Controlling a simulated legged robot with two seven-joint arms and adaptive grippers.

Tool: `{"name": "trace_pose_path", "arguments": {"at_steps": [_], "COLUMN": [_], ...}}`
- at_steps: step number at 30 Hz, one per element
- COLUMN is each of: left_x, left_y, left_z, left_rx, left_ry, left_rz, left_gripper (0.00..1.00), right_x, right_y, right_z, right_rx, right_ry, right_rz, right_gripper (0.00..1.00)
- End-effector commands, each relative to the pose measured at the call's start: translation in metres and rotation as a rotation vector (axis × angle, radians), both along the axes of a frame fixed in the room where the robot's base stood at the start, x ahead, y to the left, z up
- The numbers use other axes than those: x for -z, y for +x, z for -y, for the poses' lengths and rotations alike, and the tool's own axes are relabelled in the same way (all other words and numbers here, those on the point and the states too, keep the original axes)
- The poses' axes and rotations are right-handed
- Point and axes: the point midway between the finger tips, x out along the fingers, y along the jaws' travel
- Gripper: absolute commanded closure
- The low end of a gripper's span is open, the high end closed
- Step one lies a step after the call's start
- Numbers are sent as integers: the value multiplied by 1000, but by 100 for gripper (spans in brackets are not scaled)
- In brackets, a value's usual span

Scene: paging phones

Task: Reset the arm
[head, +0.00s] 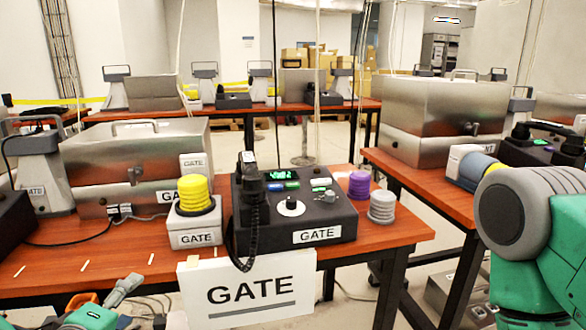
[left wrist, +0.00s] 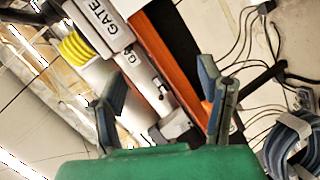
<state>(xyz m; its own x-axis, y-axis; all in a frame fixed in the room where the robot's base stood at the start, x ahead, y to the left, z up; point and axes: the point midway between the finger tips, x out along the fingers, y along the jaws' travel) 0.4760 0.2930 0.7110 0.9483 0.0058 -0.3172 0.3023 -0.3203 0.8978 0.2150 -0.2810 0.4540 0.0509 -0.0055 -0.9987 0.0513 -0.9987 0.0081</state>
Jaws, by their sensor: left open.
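My left gripper (head: 122,290) is low at the front left in the head view, below the front edge of the orange-brown table (head: 60,285). In the left wrist view, the left gripper (left wrist: 165,80) has its two dark fingers spread apart with nothing held between them. The black handset (head: 250,205) stands upright at the left side of the black GATE console (head: 295,210), apart from my left gripper. My right arm (head: 530,235) fills the right side of the head view, and its gripper is not visible.
A white GATE sign (head: 250,290) hangs at the table front, near my left arm. A yellow ringed beacon (head: 195,193) sits on a GATE box. Purple (head: 359,185) and grey (head: 382,206) beacons stand right of the console. Cables lie below the table.

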Motion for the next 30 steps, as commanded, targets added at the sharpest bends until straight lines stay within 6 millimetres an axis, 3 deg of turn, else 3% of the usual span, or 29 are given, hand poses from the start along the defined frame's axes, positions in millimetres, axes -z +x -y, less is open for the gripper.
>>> {"name": "trace_pose_path", "arguments": {"at_steps": [5, 9, 12, 15, 23, 30], "left_x": [75, 150, 190, 218, 257, 209], "left_y": [-36, -94, -138, -177, -261, -263], "left_z": [28, 44, 44, 38, 12, 11], "left_rx": [203, 452, 617, 762, 1086, 1092], "left_ry": [191, 400, 527, 627, 828, 829], "left_rz": [-226, -475, -628, -754, -1018, -1024], "left_gripper": [38, 38, 38, 38, 38, 38], "right_x": [0, 0, 0, 0, 0, -48], "right_y": [0, 0, 0, 0, 0, 0], "right_z": [0, 0, 0, 0, 0, 0], "right_rx": [0, 0, 0, 0, 0, 0], "right_ry": [0, 0, 0, 0, 0, 0], "right_rz": [0, 0, 0, 0, 0, 1], "right_gripper": [49, 49, 49, 49, 49, 49]}}
